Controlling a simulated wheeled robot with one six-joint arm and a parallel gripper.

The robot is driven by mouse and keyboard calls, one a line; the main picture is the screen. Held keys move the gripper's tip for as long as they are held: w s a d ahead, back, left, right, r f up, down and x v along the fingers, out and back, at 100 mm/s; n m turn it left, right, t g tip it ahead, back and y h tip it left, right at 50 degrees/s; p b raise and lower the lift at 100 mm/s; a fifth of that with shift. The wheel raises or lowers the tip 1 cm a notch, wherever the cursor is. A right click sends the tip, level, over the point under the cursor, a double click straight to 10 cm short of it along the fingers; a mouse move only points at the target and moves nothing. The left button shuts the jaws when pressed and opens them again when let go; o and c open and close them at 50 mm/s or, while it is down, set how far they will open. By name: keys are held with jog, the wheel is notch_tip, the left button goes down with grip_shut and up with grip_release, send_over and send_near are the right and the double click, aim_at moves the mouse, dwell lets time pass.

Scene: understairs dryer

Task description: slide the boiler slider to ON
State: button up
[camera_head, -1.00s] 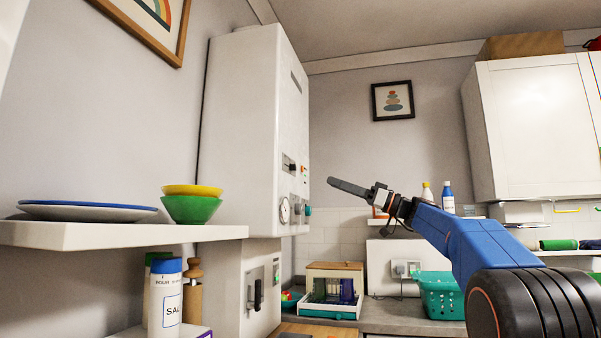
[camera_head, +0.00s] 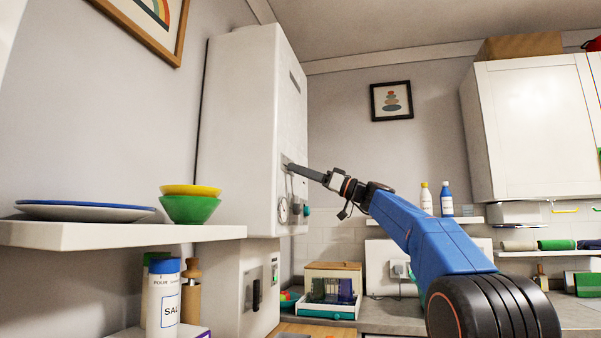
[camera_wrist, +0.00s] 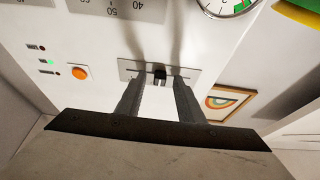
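The white boiler (camera_head: 245,130) hangs on the wall left of centre in the head view. Its slider, a small black knob (camera_wrist: 159,75) on a grey slotted plate (camera_wrist: 128,68), shows in the wrist view near the middle of the slot. My gripper (camera_wrist: 158,82) points at the plate with its two fingers apart, one on each side of the knob. I cannot tell whether either finger touches it. In the head view my gripper (camera_head: 289,166) reaches the boiler's front, and its fingertips cover the slider there.
An orange button (camera_wrist: 81,73) with small indicator lights sits beside the slider. A round gauge (camera_wrist: 228,4) and a numbered dial panel (camera_wrist: 125,8) are close by. A shelf (camera_head: 120,234) with plates and bowls juts out at left. The space right of the boiler is open.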

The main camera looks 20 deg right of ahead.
grip_shut()
jog(key=shift+w+d, duration=0.45)
jog(key=shift+w, duration=0.35)
jog(key=shift+w+d, duration=0.5)
jog(key=shift+w, duration=0.25)
jog(key=shift+w+d, duration=0.45)
jog(key=shift+w, duration=0.35)
grip_release()
jog(key=v, duration=1.7)
jog(key=shift+d, duration=0.25)
jog(key=shift+s, duration=0.1)
